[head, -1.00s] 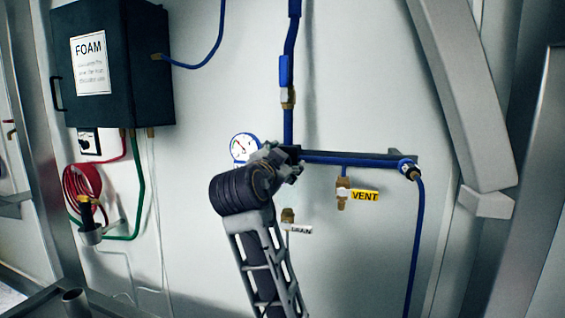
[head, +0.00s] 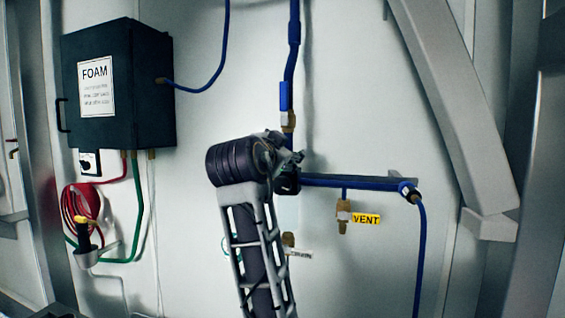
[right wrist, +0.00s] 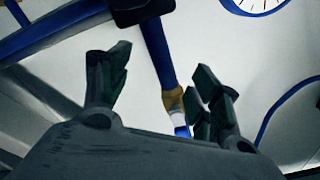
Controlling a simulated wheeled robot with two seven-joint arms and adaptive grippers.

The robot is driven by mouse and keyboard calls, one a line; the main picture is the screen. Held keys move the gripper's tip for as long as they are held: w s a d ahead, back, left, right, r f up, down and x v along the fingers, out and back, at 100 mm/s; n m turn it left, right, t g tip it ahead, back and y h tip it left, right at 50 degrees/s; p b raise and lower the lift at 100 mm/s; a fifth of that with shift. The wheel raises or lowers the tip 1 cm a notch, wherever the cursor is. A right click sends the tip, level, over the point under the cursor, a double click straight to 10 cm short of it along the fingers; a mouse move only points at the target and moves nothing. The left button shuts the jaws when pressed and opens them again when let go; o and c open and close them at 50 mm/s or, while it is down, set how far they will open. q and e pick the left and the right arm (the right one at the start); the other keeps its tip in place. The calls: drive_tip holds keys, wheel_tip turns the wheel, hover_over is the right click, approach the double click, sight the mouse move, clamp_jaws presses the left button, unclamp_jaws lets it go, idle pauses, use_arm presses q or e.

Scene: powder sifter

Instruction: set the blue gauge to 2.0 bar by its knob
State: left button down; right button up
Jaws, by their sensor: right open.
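The blue-rimmed gauge (right wrist: 259,5) shows only partly, at the top right of the right wrist view; its needle reading cannot be told there. In the head view my right arm hides the gauge. A black block (head: 288,184), which may be the knob or its housing, sits at the left end of the blue horizontal pipe; a dark block also shows at the top of the right wrist view (right wrist: 142,9). My right gripper (head: 292,158) is just above this block in the head view. My left gripper is not in view.
A blue vertical pipe with a blue-handled valve (head: 285,97) rises above the gripper. The horizontal pipe (head: 350,181) runs right, with a brass fitting and yellow VENT tag (head: 366,219) below. A dark FOAM box (head: 120,90) hangs at left.

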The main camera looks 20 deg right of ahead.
drive_tip(key=shift+r, duration=0.8)
